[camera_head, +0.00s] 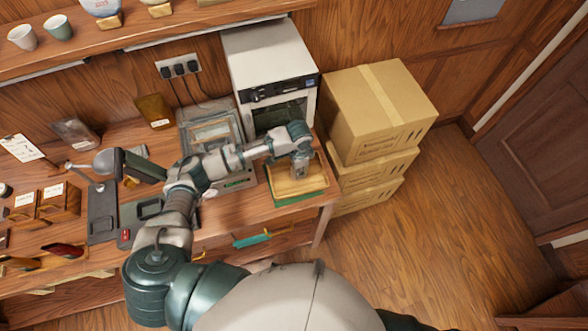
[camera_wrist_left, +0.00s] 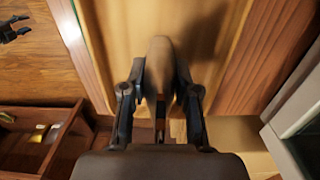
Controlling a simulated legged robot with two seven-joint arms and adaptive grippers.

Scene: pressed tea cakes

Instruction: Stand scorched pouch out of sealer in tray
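My left gripper (camera_head: 300,172) points down over a tray (camera_head: 316,186) with a green rim and pale wooden floor at the table's right end. In the left wrist view, the gripper's fingers (camera_wrist_left: 160,85) close on the two sides of a narrow brown piece (camera_wrist_left: 160,52), apparently the pouch seen edge-on. It stands over the pale tray floor; whether it touches is unclear. Its scorching cannot be made out. My right gripper (camera_wrist_left: 12,29) shows small at the wrist view's edge, fingers apart.
A white cabinet-like machine (camera_head: 268,60) stands behind the tray. Stacked cardboard boxes (camera_head: 372,110) rise close to its right. A lamp-like device (camera_head: 105,163) stands left. An open drawer (camera_wrist_left: 30,115) shows below the table.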

